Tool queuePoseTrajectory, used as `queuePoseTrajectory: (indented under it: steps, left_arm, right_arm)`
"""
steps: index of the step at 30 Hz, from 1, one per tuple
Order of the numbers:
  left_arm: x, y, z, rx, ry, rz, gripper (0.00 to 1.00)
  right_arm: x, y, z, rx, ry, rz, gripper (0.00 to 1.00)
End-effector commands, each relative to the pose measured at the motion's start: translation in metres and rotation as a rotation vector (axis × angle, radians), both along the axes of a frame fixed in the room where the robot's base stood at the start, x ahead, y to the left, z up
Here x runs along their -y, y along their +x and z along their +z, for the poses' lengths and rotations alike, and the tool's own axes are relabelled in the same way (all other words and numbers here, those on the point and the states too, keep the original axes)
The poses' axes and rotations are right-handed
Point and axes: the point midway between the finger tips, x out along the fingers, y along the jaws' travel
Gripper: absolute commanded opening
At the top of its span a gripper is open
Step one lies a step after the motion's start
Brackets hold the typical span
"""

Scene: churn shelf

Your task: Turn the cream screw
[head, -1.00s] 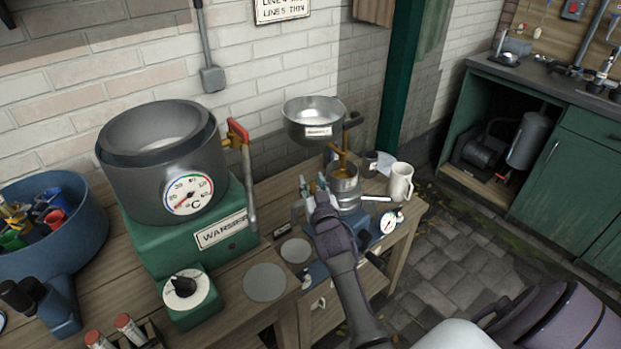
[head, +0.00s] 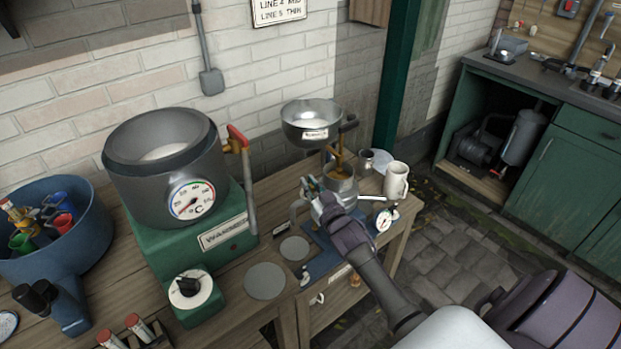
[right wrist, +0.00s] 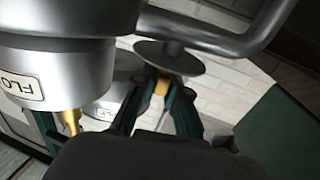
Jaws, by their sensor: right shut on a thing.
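The separator stands on the wooden bench, with a steel bowl (head: 311,123) on top, brass pipework (head: 338,158) below it and a metal body (head: 342,182) under that. My right gripper (head: 311,186) is at the front left of that body. In the right wrist view its fingers are shut on a small brass piece (right wrist: 162,87), which appears to be the cream screw, just under a grey disc (right wrist: 171,57). The fingers hide most of the screw in the head view. A labelled steel cylinder (right wrist: 50,75) is close on the left in the wrist view. My left gripper is not in view.
A large grey vat (head: 165,155) with a thermometer stands left on a green base (head: 180,235). A blue tub (head: 85,230) holds coloured cups.

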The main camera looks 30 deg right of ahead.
Motion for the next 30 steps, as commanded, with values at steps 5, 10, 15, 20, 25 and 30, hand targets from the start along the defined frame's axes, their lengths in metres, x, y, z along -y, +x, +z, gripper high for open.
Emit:
queuePoseTrajectory:
  steps: [5, 10, 15, 20, 25, 30]
  left_arm:
    - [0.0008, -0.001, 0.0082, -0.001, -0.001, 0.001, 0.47]
    - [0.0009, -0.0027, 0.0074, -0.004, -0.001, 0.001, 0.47]
    - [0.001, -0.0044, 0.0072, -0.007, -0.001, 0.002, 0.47]
    - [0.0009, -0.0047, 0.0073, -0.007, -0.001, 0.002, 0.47]
    - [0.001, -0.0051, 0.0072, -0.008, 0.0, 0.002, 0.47]
    - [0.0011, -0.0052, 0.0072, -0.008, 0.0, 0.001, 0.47]
  right_arm:
    - [0.0016, 0.0007, 0.0034, 0.002, -0.008, 0.12, 0.0]
    - [0.0006, 0.0008, 0.0025, 0.004, -0.004, 0.196, 0.0]
    - [0.0004, 0.0002, 0.0016, 0.003, 0.002, 0.216, 0.0]
    - [0.0003, 0.0003, 0.0017, 0.003, 0.003, 0.216, 0.0]
    - [0.0004, 0.0002, 0.0017, 0.003, 0.002, 0.215, 0.27]
    - [0.0003, 0.0, 0.0009, 0.002, 0.002, 0.215, 0.39]
